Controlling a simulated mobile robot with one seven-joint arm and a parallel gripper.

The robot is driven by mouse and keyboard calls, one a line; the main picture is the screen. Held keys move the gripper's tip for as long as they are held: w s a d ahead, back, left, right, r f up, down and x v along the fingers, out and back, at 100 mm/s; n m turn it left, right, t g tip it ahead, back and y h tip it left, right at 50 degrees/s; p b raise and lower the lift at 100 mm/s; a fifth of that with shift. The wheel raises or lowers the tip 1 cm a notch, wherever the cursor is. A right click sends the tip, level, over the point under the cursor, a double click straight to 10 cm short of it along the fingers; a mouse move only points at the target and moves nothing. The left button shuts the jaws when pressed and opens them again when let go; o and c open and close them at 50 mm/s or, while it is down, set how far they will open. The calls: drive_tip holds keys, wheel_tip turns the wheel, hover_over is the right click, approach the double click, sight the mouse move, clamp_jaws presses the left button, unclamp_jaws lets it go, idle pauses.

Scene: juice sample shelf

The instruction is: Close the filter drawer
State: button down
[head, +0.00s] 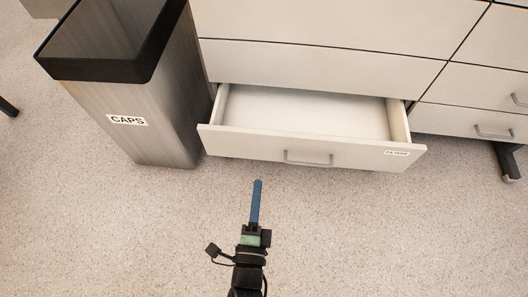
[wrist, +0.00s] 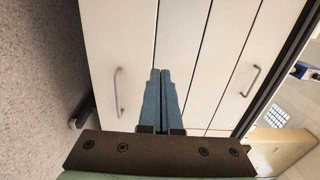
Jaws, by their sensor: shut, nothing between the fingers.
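The filter drawer (head: 240,143) is the low white drawer in the head view. It is pulled out and looks empty inside. It has a grey bar handle (head: 308,158) and a small label at its right end. My gripper (head: 258,183) is shut with nothing between its blue fingers. In the head view it is in front of the drawer, left of the handle and apart from the front panel. In the wrist view my gripper (wrist: 160,72) points at white cabinet fronts with two bar handles; I cannot tell which front is the filter drawer's.
A grey bin (head: 150,110) labelled CAPS, with a black rim, stands close to the drawer's left side. Shut drawers (head: 470,122) with handles are on the right, above a dark cabinet foot (head: 507,165). The speckled floor (head: 400,240) in front is clear.

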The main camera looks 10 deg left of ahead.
drive_tip(key=f, duration=0.2)
drive_tip(key=b, duration=0.6)
approach(266, 136)
drive_tip(key=w, duration=0.6)
drive_tip(key=shift+w+a+r, duration=0.1)
drive_tip(key=shift+w+a, duration=0.05)
drive_tip(key=shift+w, duration=0.25)
drive_tip(key=shift+w, duration=0.1)
